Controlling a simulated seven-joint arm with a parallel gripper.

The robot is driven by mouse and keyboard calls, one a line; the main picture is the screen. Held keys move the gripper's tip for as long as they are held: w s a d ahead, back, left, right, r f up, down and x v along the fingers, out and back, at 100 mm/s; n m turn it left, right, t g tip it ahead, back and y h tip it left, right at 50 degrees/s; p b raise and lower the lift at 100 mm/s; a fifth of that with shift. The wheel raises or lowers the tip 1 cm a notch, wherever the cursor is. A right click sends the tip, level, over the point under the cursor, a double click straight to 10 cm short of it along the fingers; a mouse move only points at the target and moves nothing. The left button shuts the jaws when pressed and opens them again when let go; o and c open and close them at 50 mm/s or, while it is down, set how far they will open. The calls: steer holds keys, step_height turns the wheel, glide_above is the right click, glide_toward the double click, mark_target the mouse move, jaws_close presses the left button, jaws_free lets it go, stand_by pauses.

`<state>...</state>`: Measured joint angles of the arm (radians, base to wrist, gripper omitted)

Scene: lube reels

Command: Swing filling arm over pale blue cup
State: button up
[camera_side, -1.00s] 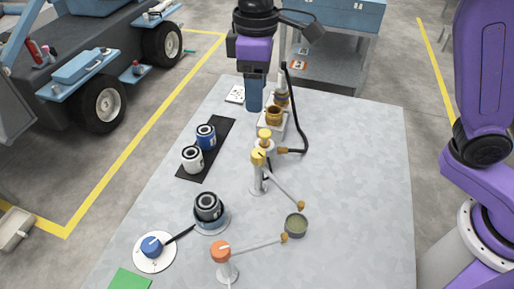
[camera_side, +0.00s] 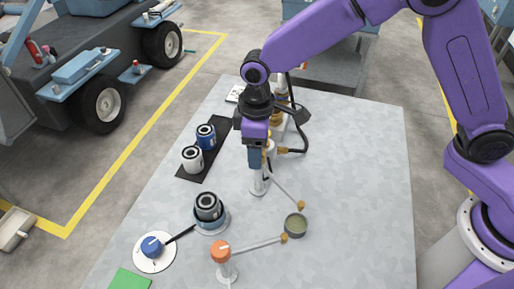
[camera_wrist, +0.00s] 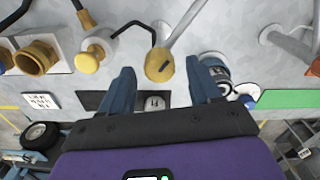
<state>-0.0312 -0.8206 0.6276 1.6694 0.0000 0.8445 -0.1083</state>
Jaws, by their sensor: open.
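A pale blue cup (camera_side: 212,228) stands at the lower middle of the table in the side view, with a dark reel (camera_side: 208,204) in it. A filling arm with a yellow knob (camera_wrist: 158,66) stands on a white post (camera_side: 257,187). Its thin rod (camera_side: 285,190) points down-right to a brass tip (camera_side: 301,205), near a green cup (camera_side: 296,226) and away from the pale blue cup. My gripper (camera_side: 255,166) is open over the yellow knob, which shows between the fingers in the wrist view (camera_wrist: 161,74). Whether they touch it is unclear.
A second arm with an orange knob (camera_side: 220,250) has its rod tip by the green cup. A blue dial (camera_side: 151,246) and green mat (camera_side: 129,280) lie at lower left. Two reels stand on a black strip (camera_side: 190,174). Valve and hose (camera_side: 292,151) stand behind. The table's right side is clear.

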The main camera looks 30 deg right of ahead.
steer(key=shift+f, duration=0.4)
jaws_close()
